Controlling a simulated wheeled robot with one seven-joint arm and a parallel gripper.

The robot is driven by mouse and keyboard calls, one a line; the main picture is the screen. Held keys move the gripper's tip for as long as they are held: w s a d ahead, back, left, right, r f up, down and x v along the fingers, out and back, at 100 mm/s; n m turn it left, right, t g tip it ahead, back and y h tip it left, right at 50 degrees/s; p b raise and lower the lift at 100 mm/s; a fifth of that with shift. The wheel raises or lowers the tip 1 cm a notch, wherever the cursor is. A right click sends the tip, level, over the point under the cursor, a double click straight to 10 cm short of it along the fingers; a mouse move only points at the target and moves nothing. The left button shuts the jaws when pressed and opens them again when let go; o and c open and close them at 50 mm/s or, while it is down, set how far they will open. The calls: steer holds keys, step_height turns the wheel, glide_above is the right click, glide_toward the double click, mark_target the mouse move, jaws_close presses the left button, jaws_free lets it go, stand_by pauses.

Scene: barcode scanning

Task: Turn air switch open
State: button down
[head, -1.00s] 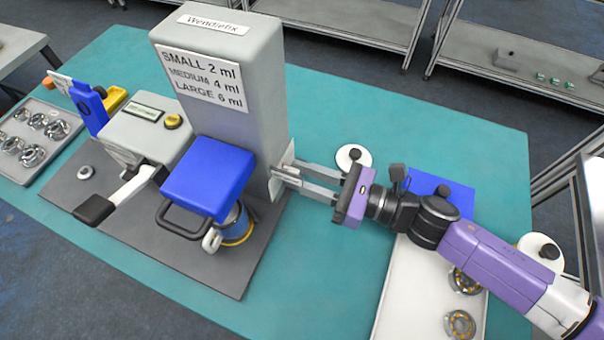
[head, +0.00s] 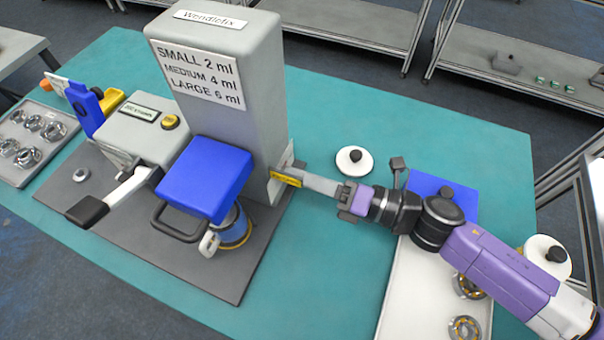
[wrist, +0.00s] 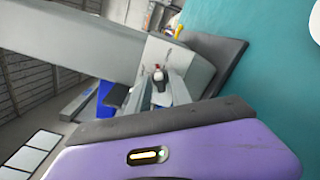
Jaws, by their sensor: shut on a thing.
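The air switch (wrist: 158,73) is a small knob with red and dark parts on a pale plate. The plate (head: 282,160) is on the right side of the tall grey machine column (head: 245,120). My gripper (head: 298,178) reaches the plate from the right. Its two fingers lie either side of the knob in the wrist view and are shut on it. In the head view the fingers overlap and hide the knob; a yellow strip (head: 287,178) shows at their tips.
A white round lid (head: 354,160) lies behind my gripper. A white tray (head: 400,310) with bearings is in front. Green table (head: 330,110) is clear behind the column.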

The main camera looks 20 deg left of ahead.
steer(key=m, duration=0.6)
steer(key=shift+w+p, duration=0.1)
steer(key=shift+p, duration=0.3)
steer(key=shift+m, duration=0.4)
steer(key=c, duration=1.5)
jaws_free()
steer(key=shift+f, duration=0.1)
steer(key=d+b, duration=0.1)
steer(key=d, duration=0.3)
steer(key=d+b, duration=0.1)
steer(key=d, duration=0.2)
steer(key=shift+w+d, duration=0.2)
steer(key=shift+d, duration=0.2)
